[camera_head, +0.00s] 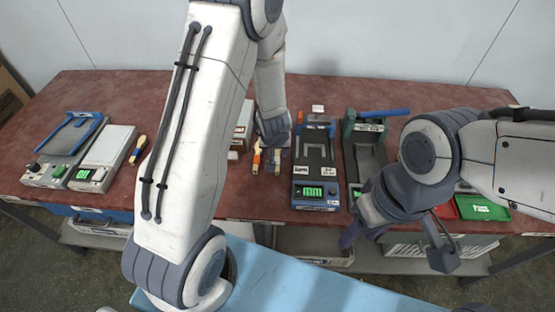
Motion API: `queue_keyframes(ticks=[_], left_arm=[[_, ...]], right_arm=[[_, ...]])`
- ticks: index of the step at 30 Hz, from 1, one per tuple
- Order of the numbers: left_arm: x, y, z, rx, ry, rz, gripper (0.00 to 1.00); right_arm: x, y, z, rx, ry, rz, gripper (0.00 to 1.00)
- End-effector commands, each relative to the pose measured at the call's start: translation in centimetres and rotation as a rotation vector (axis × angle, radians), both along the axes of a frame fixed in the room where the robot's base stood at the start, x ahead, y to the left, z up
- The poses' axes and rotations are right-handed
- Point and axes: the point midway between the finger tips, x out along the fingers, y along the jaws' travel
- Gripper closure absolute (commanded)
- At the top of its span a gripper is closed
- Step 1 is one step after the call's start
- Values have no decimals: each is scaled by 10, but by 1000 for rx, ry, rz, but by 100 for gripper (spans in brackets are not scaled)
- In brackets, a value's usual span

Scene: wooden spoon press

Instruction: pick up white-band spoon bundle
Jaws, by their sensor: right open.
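I cannot make out a spoon bundle with a white band for certain. Two small upright pieces with orange, yellow and pale parts stand just below my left gripper (273,132), too small to identify. My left gripper is over the middle of the table, and its fingers are not clear. My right gripper (397,248) is open and empty at the table's front edge, with its fingers spread apart. It covers part of the bench to the right of the middle.
The red-brown table (330,90) holds a device with a green display (316,193), a dark green-grey device (365,155) and grey and blue devices (105,155) at left. Green (482,208) and red trays are at right. Bins sit below.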

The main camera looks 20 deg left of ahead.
Motion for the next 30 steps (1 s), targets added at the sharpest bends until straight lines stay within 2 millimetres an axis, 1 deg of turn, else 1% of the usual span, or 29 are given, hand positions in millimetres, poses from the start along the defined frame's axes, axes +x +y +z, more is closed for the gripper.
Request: queue_keyframes(ticks=[1, 8, 12, 15, 18, 25, 26, 27, 29, 30], left_arm=[[3, 1, -9, 0, 0, 0, 45], [12, 3, -22, -1, 1, 0, 45], [26, 4, -39, -2, 2, 0, 45], [30, 6, -53, -1, 2, -1, 45], [33, 6, -58, -2, 0, 0, 45], [33, 6, -58, -2, 0, -1, 45], [33, 6, -58, -2, 0, -1, 57], [33, 6, -58, -2, 0, -1, 72], [33, 6, -58, -2, 0, -1, 95], [33, 6, -58, -2, 0, -1, 100]], right_arm=[[0, 0, -5, 0, 0, 0, 50], [0, 0, -6, 0, 0, 0, 50], [0, 0, -6, 0, 0, 0, 50], [0, 0, -10, 0, 0, 0, 50], [0, 0, -11, 0, 0, 0, 50], [0, 0, -10, 0, 0, 0, 50], [0, 0, -10, 0, 0, 0, 50], [0, 0, -10, 0, 0, 0, 50], [0, 0, -10, 0, 0, 0, 50], [0, 0, -10, 0, 0, 0, 50]])
